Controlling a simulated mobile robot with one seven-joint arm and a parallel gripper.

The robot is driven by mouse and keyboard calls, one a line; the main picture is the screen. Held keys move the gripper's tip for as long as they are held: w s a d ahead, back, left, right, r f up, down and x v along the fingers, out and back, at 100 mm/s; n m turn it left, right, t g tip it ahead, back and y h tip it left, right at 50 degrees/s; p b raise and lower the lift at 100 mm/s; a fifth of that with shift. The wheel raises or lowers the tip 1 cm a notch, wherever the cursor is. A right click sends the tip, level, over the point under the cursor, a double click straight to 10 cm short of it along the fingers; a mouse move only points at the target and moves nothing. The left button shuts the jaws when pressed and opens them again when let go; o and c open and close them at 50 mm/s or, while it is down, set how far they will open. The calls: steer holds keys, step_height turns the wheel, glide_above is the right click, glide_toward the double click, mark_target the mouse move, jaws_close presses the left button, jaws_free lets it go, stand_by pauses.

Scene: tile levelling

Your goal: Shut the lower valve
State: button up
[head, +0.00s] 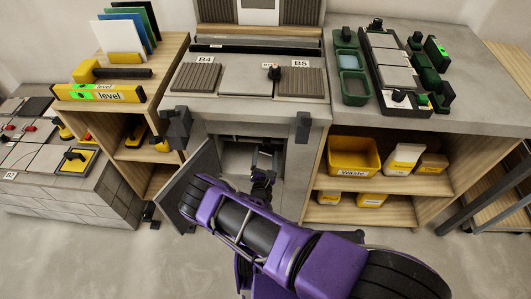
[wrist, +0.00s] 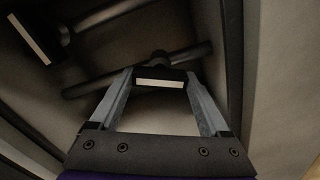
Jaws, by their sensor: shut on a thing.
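The open cabinet (head: 243,158) under the middle bench holds the valves. My gripper (head: 262,178) reaches inside it, low down. In the wrist view, my gripper (wrist: 160,78) is shut on the lower valve's dark handle (wrist: 158,85), which has a pale end face between the two fingers. A dark bar runs behind this handle. A second valve handle (wrist: 34,38), also dark with a pale end face, stands apart at the upper left of the wrist view. My arm hides part of the cabinet's inside in the head view.
The grey cabinet door (head: 201,182) stands open at the left, close to my arm. A wooden shelf unit (head: 398,185) with yellow bins stands to the right. A wooden shelf with levels (head: 100,93) stands to the left. The bench top (head: 245,106) is above my gripper.

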steer(key=m+p, duration=0.2)
steer(key=m, duration=0.4)
steer(key=shift+r, duration=0.1)
steer(key=m+p, duration=0.2)
steer(key=m, duration=0.4)
stand_by(0.4)
steer(key=o, duration=1.2)
